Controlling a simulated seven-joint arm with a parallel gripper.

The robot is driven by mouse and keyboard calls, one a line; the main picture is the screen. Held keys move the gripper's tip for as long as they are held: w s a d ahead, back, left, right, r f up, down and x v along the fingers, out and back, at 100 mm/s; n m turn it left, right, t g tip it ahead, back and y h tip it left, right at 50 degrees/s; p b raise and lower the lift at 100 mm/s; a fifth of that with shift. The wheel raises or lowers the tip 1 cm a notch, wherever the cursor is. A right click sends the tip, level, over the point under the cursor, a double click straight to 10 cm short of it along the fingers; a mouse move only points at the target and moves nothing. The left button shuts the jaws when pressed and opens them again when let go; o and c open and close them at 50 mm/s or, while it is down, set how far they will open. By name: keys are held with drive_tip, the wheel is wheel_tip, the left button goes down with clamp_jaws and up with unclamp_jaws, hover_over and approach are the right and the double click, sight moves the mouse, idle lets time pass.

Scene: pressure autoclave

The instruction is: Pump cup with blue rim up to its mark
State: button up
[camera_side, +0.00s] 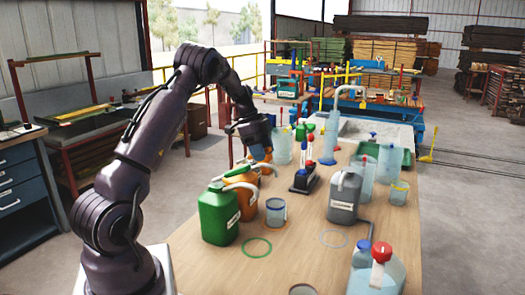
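A clear cup with a blue rim (275,212) stands on the wooden table, right of the jugs; a mark on it is too small to make out. A green jug (219,216) with a pale pump spout stands to its left. An orange jug (249,199), also with a pale spout, stands behind the green one, partly hidden. My gripper (263,158) points down above and behind the orange jug. Its fingers are small and partly merge with orange shapes there, so their opening and any contact are unclear.
A cup with a yellowish rim (399,192) stands at the right. A black rack (304,179) with red and blue-topped items is mid-table. Bottles with red and blue caps (378,272) crowd the front right. Green (257,247) and grey (334,239) rings lie on clear table.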

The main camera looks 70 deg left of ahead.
clamp_jaws()
drive_tip(key=shift+w+d+f+g+y, duration=0.2)
drive_tip(key=shift+f+g+y, duration=0.3)
drive_tip(key=shift+w+d+f+g+y, duration=0.2)
drive_tip(key=shift+f+g+y, duration=0.25)
drive_tip(key=shift+g+y, duration=0.05)
drive_tip(key=shift+o, duration=0.2)
unclamp_jaws()
wheel_tip(320, 180, up, 13)
drive_tip(key=s+a, duration=0.1)
drive_tip(key=shift+s+a, duration=0.2)
drive_tip(key=shift+f, duration=0.1)
